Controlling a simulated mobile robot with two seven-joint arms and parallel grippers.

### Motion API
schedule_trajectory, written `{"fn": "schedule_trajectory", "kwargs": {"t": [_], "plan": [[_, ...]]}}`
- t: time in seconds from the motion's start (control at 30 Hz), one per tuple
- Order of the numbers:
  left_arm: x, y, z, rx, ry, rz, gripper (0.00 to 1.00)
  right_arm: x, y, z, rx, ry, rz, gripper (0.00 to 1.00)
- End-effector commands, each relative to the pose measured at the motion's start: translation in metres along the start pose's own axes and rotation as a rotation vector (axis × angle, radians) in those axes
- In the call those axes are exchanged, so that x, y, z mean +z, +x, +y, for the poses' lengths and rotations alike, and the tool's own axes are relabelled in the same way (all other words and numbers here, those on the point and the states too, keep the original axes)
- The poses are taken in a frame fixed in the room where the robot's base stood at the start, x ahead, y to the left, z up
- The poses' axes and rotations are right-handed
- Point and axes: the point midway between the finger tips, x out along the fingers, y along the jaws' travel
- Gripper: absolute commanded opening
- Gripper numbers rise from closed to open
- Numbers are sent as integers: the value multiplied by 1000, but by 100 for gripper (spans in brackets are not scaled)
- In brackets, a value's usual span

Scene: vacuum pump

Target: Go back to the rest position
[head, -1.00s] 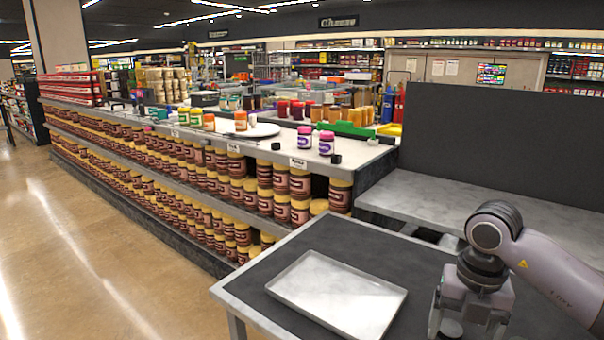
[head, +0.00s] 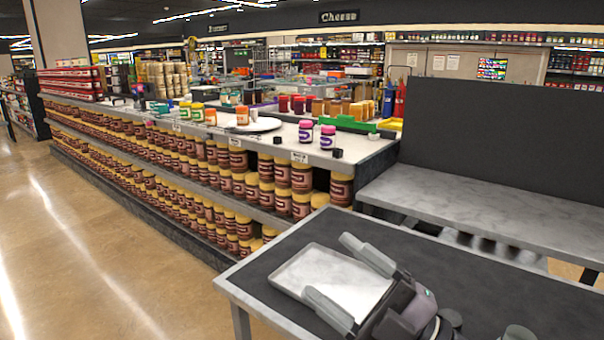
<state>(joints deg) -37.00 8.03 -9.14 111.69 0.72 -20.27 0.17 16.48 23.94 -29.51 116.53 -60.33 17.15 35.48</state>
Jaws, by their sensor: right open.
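My right gripper (head: 349,282) is in the lower part of the head view, over the right side of a silver tray (head: 312,262). Its two grey fingers are spread apart, and nothing shows between them but the tray behind. The fingers hide part of the tray. The tray looks empty and lies on a dark-topped table (head: 470,285). I cannot tell whether the gripper touches the tray. My left gripper is not in view.
A store shelf (head: 215,200) full of brown jars with yellow lids runs along the left. Two purple-lidded jars (head: 327,137) stand on its top. A dark panel (head: 490,130) rises behind a grey counter (head: 480,205) at the right. The floor at left is clear.

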Motion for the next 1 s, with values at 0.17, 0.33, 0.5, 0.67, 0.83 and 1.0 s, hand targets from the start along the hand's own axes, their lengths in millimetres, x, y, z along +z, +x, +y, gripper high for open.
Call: {"fn": "schedule_trajectory", "kwargs": {"t": [0.17,0.33,0.5,0.67,0.83,1.0], "plan": [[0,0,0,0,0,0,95,38,-35,24,251,168,-294,80],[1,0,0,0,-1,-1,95,80,-91,19,397,336,-630,80],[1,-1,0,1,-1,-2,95,106,-162,-15,442,517,-992,80],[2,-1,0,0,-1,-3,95,106,-231,-66,386,697,-1329,80],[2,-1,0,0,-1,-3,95,79,-289,-117,255,868,-1612,80],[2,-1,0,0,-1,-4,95,47,-325,-150,121,989,-1786,80]]}}
